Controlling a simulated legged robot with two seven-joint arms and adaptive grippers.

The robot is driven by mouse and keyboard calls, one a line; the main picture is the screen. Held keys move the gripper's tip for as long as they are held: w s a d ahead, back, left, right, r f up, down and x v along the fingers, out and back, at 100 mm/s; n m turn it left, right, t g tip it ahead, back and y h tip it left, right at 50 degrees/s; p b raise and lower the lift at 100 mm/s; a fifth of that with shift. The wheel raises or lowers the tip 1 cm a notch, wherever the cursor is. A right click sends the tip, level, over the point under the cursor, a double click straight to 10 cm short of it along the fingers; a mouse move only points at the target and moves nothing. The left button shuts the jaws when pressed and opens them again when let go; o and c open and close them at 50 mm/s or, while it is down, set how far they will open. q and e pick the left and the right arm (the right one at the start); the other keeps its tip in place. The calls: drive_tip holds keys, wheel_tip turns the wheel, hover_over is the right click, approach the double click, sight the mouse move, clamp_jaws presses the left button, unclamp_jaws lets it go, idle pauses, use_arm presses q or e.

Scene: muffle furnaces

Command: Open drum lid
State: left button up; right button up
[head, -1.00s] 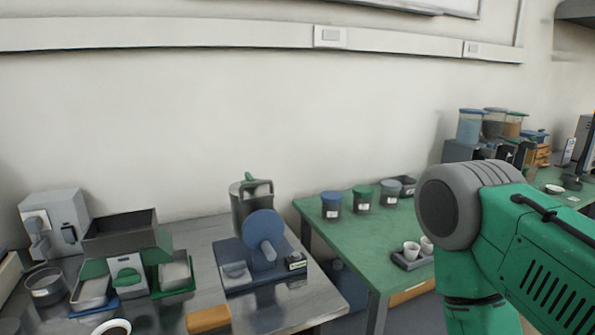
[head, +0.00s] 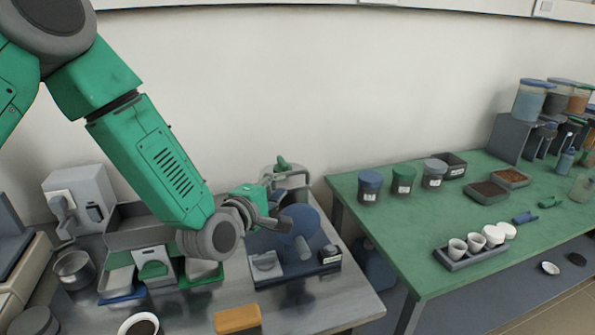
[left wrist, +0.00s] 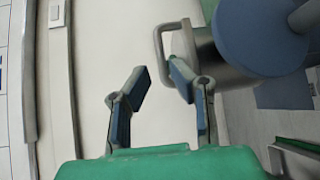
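The metal drum (head: 270,182) stands on the grey bench, with a green-handled lid (head: 284,163) on top that looks closed. A blue disc (head: 302,221) with a grey stub is on its front. My left gripper (head: 280,212) is just left of the disc, in front of the drum, and partly hides it. In the left wrist view, the left gripper (left wrist: 161,80) is open and its blue-padded fingers are apart and empty. A metal loop handle (left wrist: 157,38) on the drum lies just beyond the fingertips. My right gripper is not in view.
Left of the drum stands a machine with metal trays (head: 120,280), partly behind my arm. An orange block (head: 237,319) lies at the bench front. The green table (head: 400,225) on the right holds jars and a tray of white cups (head: 470,258).

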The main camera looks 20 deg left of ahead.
sight(293, 175)
use_arm(q)
drive_tip(key=x, duration=0.5)
drive_tip(key=a+x, duration=0.1)
drive_tip(key=x, duration=0.1)
drive_tip(key=shift+w+a+f+p, duration=0.1)
drive_tip(key=shift+w+f+p, duration=0.1)
drive_tip(key=shift+w+p, duration=0.2)
drive_tip(key=shift+w+a, duration=0.1)
drive_tip(key=shift+w, duration=0.25)
drive_tip(key=shift+d, duration=0.65)
clamp_jaws()
